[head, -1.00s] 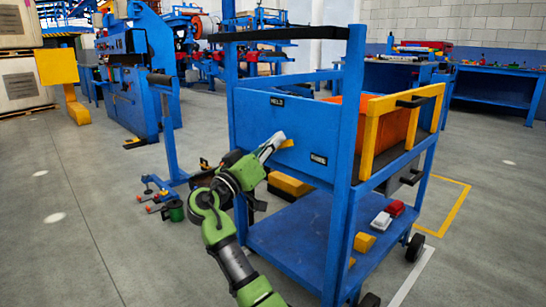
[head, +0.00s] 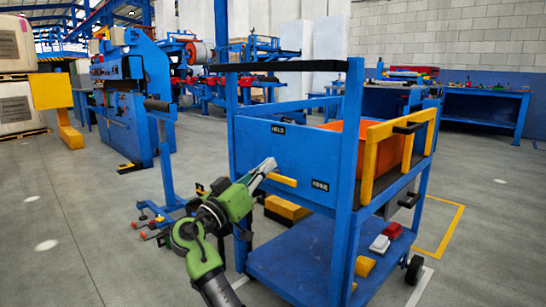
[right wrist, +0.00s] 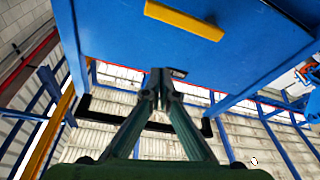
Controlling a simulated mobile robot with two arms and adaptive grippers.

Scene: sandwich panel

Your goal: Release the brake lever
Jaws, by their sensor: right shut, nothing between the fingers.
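The brake lever is a short yellow bar (head: 282,180) on the blue side panel (head: 258,150) of a cart. It lies nearly level, dipping slightly to the right, with its right end near the lower right label (head: 320,185). A label reading HELD (head: 278,129) is above it. My right gripper (head: 268,165) is shut and empty, just above the lever's left end in the head view. In the right wrist view, the shut fingertips (right wrist: 160,80) appear apart from the yellow lever (right wrist: 185,20). My left gripper is not in view.
The cart has blue posts (head: 346,190), a yellow side rail (head: 400,145), an orange bin (head: 345,128) and a lower shelf (head: 300,255) carrying small red, white and yellow blocks. A blue stand (head: 167,160) is to the left. Open grey floor lies at left.

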